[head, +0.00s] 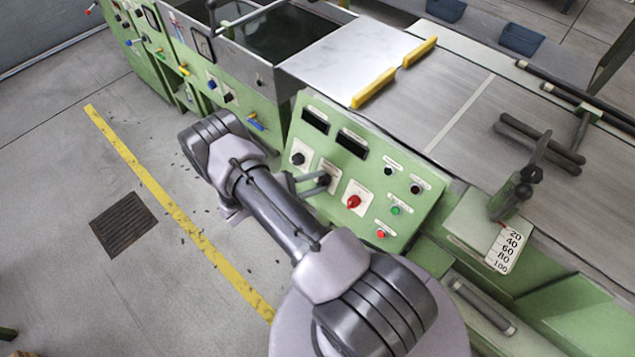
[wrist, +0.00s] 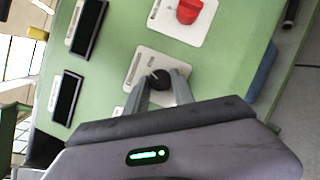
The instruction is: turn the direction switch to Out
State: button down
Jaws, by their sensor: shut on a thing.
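The black direction switch knob (wrist: 160,78) sits on a white plate (wrist: 143,68) on the green control panel. My gripper (wrist: 163,84) is shut on this knob, with one grey finger on each side of it in the wrist view. In the head view my gripper (head: 318,184) reaches the panel's lower left part, and its fingers and arm partly hide the knob. The lettering on the plate is too small to read, so I cannot tell which way the knob points.
A red knob (head: 353,201) is right of my gripper, and another black knob (head: 298,158) is left of it. Two dark displays (head: 351,144) are above. Green and red buttons (head: 381,233) are at the panel's right. Open floor with a yellow line (head: 160,196) lies left.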

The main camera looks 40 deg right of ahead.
jog(key=shift+r+m+g+y, duration=0.1)
jog(key=shift+m+g+y, duration=0.35)
jog(key=shift+m, duration=1.25)
jog(key=shift+m+y, duration=0.25)
jog(key=shift+m, duration=0.05)
jog(key=c, duration=1.1)
grip_release()
jog(key=shift+w+a+r, duration=0.15)
jog(key=shift+a+r, duration=0.05)
jog(key=shift+a, duration=0.15)
jog(key=p+v, duration=0.1)
jog(key=v, duration=0.7)
jog(key=p+v, duration=0.2)
jog(key=v, duration=0.6)
jog(key=shift+a, duration=0.35)
